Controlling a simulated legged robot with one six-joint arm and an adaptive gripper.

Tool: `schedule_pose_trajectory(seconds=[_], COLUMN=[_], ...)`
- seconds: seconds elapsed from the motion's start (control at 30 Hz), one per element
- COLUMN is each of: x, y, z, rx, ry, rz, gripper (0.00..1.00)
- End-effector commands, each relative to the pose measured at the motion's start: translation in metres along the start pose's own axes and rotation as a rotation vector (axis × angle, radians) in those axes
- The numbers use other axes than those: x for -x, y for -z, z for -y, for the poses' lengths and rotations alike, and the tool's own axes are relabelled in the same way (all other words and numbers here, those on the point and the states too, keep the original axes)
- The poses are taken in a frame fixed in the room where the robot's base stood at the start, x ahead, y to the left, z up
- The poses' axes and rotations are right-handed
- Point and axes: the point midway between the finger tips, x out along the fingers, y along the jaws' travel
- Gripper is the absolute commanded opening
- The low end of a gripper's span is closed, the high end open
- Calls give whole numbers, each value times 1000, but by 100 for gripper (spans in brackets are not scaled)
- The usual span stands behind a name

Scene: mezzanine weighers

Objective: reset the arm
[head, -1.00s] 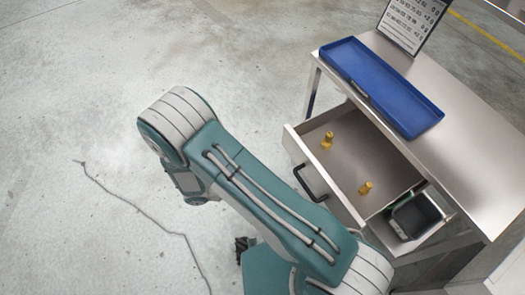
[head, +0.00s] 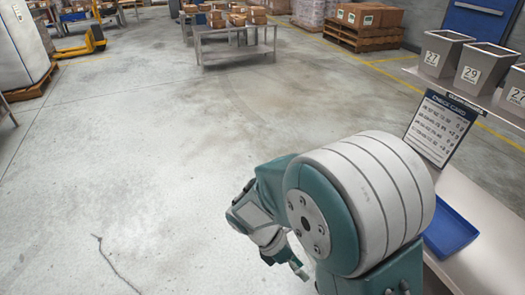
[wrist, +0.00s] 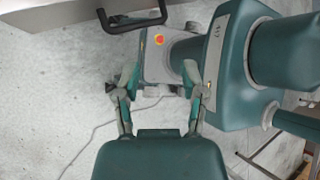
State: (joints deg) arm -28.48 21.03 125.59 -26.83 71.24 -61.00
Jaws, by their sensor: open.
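My gripper (wrist: 155,82) shows in the wrist view with its two fingers apart and nothing between them. Beyond the fingers are the concrete floor and parts of my own body. In the head view my arm is folded in the lower right, and my gripper (head: 284,256) hangs low at its end, partly hidden by the arm. It is left of the workbench and apart from it.
The blue tray (head: 450,232) and check card (head: 437,128) are on the bench at right. Grey numbered bins (head: 484,64) stand behind.

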Motion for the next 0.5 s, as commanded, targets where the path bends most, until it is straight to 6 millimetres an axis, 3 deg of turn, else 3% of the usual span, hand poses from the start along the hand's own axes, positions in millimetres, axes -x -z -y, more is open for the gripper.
schedule_pose_trajectory(seconds=[0.5], x=[43], y=[-70], z=[61], rx=[-848], ry=[-168], rz=[-469], gripper=[54])
